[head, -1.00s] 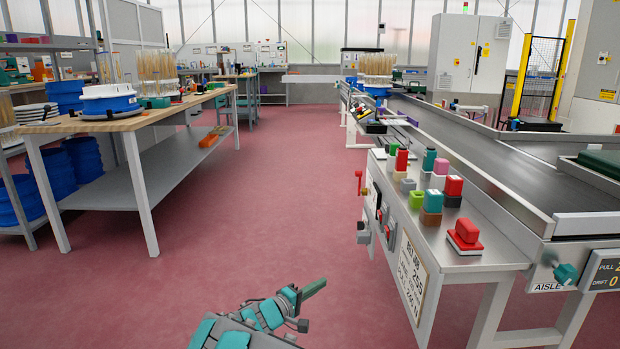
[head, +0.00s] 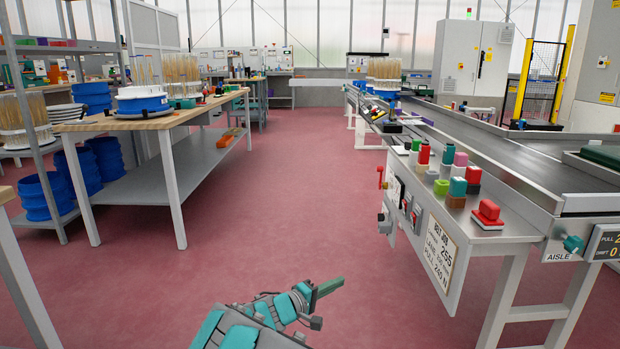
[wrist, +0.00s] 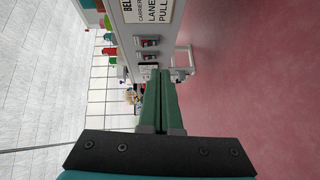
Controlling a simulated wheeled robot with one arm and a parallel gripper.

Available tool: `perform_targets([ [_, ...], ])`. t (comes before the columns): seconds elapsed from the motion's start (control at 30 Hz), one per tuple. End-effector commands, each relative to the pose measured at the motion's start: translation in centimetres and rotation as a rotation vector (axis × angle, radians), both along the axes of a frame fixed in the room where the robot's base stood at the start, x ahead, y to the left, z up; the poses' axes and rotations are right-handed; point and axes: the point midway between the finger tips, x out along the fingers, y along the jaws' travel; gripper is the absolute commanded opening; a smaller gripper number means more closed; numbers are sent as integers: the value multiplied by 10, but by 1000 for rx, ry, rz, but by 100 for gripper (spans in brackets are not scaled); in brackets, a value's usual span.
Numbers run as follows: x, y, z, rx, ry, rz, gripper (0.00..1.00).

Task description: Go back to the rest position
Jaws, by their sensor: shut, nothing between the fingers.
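My gripper (head: 328,287) is low in the middle of the head view, over the red floor of the aisle. Its green fingers point to the upper right, toward the front of the conveyor bench. In the wrist view the two green fingers (wrist: 161,100) lie side by side, shut, with nothing between them. My gripper touches nothing that I can see. The picture from the wrist is turned on its side.
The conveyor bench (head: 500,240) on the right holds several coloured blocks and a red-handled stamp (head: 487,214). A wooden-topped table (head: 150,119) on the left carries blue tubs and wheat ears. The red floor (head: 300,190) between them is clear.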

Motion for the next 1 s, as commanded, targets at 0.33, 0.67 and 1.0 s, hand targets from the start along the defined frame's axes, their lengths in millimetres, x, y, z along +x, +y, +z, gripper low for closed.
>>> perform_targets([
  [0.33,-38,-86,57,44,9,-218,0],
  [0.67,-153,-199,115,243,84,-566,0],
  [1.0,-295,-233,114,596,244,-793,0],
])
